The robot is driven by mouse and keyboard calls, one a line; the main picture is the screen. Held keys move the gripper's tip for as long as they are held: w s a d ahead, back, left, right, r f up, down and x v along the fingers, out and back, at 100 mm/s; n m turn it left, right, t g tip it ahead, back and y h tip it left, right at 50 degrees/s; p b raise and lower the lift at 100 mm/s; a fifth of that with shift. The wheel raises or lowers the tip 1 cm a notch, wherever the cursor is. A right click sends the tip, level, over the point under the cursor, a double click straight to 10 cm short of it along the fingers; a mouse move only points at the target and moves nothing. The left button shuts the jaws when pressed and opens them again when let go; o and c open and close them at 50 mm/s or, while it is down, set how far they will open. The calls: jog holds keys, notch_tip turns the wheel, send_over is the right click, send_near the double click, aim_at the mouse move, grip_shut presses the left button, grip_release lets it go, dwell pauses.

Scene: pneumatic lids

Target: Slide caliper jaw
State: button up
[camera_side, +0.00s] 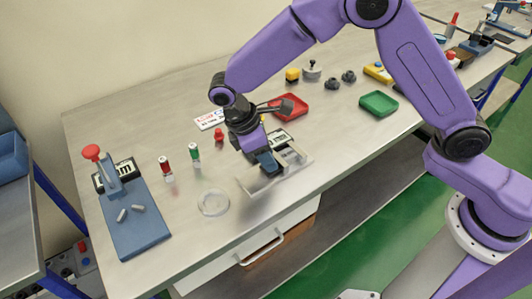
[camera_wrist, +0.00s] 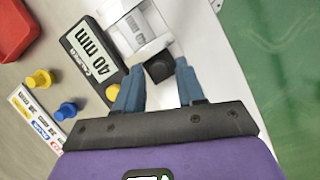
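The caliper fixture (camera_side: 300,160) is a pale metal base near the front edge of the bench, partly hidden by my gripper in the side view. Its dark display (camera_wrist: 92,48) reads 40 mm in the wrist view. A silvery part with scale marks (camera_wrist: 130,22) lies beside the display, and a black square knob (camera_wrist: 160,68) sits at its near end. My gripper (camera_wrist: 158,74) has its two blue fingers spread, one to each side of the black knob; I cannot tell if they touch it. In the side view my gripper (camera_side: 268,165) is low over the fixture.
A blue stand with a red knob (camera_side: 90,152) is at the left. Red and green-topped vials (camera_side: 165,168) and (camera_side: 194,155) and a clear dish (camera_side: 213,202) stand nearby. Red (camera_side: 289,107) and green (camera_side: 379,104) trays lie behind. The bench's front edge is close.

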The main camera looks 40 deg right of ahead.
grip_shut()
jog(key=shift+a, duration=1.6)
jog(key=shift+o, duration=1.8)
grip_release()
jog(key=shift+r, duration=0.15)
jog(key=v, duration=1.7)
